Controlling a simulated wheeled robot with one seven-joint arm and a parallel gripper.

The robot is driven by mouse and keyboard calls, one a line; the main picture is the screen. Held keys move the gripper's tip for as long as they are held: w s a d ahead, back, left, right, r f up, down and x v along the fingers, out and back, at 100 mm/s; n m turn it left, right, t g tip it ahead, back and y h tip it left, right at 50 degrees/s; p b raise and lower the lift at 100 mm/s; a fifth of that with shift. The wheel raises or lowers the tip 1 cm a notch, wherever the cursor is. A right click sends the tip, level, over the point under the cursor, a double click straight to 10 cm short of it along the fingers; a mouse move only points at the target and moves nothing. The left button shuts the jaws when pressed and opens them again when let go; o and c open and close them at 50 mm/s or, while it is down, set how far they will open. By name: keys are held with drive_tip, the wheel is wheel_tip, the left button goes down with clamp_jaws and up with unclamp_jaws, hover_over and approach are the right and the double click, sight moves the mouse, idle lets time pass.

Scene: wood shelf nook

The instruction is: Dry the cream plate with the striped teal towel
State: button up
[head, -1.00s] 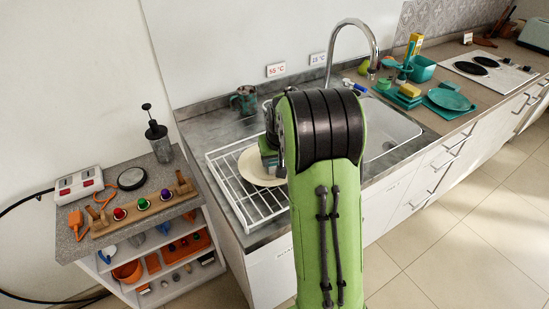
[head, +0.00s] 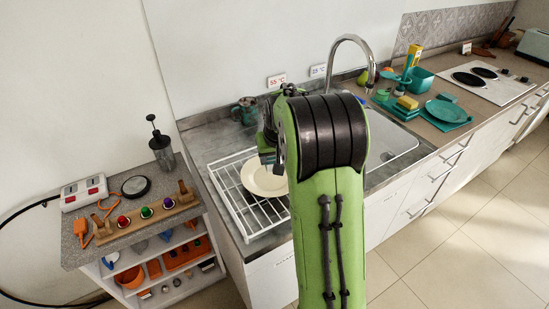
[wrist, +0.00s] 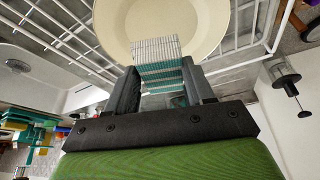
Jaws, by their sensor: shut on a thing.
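The cream plate (head: 262,182) rests on the white wire dish rack (head: 238,205) at the left of the counter. In the wrist view the plate (wrist: 200,20) fills the upper middle. My gripper (head: 268,152) is over the plate's back edge, partly hiding it. In the wrist view my gripper (wrist: 160,85) is shut on the striped teal towel (wrist: 158,62), whose white and teal end sticks out past the fingers. The towel's end overlaps the plate in that view; I cannot tell whether they touch.
The faucet (head: 352,48) and the sink (head: 395,145) are right of the rack, partly behind my arm. A dark teal mug (head: 246,108) stands behind the rack. A side shelf (head: 140,215) with coloured knobs stands at left. Teal dishes (head: 446,111) lie farther right.

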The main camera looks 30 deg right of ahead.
drive_tip(key=r+p, duration=0.1)
drive_tip(key=r, duration=0.1)
drive_tip(key=shift+w+a+r+p, duration=0.1)
drive_tip(key=shift+a+r+p, duration=0.1)
drive_tip(key=shift+r+p, duration=0.2)
drive_tip(key=shift+d+r, duration=0.1)
drive_tip(key=shift+r, duration=0.2)
drive_tip(key=shift+f, duration=0.1)
